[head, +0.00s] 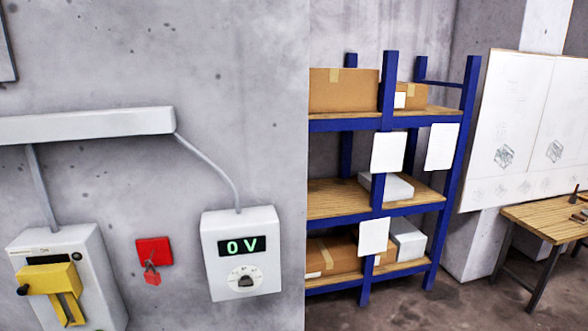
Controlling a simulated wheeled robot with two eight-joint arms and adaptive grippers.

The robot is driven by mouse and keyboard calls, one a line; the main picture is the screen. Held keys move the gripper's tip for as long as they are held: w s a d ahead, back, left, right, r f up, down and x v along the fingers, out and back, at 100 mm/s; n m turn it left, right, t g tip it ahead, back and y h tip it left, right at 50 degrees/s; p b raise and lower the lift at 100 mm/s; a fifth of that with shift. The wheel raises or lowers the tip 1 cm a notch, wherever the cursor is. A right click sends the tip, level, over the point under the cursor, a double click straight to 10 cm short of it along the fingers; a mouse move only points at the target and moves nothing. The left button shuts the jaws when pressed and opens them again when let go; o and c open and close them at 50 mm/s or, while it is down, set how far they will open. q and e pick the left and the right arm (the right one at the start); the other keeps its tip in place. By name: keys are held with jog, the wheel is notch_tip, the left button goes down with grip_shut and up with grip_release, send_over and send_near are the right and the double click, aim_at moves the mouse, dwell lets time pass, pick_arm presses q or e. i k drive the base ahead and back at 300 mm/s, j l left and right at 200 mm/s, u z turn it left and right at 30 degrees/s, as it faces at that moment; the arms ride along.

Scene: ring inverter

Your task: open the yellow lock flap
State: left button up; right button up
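The yellow lock flap (53,281) is on the front of a white switch box (86,241) on the concrete wall, at the lower left of the head view. A yellow part with a dark round knob at its left end spans the box front, and a yellow piece with a slot hangs below it. I cannot tell for certain whether the flap is open or closed. The lower edge of the box is cut off by the picture. Neither of my grippers is in view.
A red plate (154,252) with a small red hanging item is right of the box. A white meter box (242,269) reads 0 V. A blue shelf rack (387,120) with cartons and a wooden table (550,221) stand further right.

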aim_at(50, 279)
jog(key=u, duration=1.6)
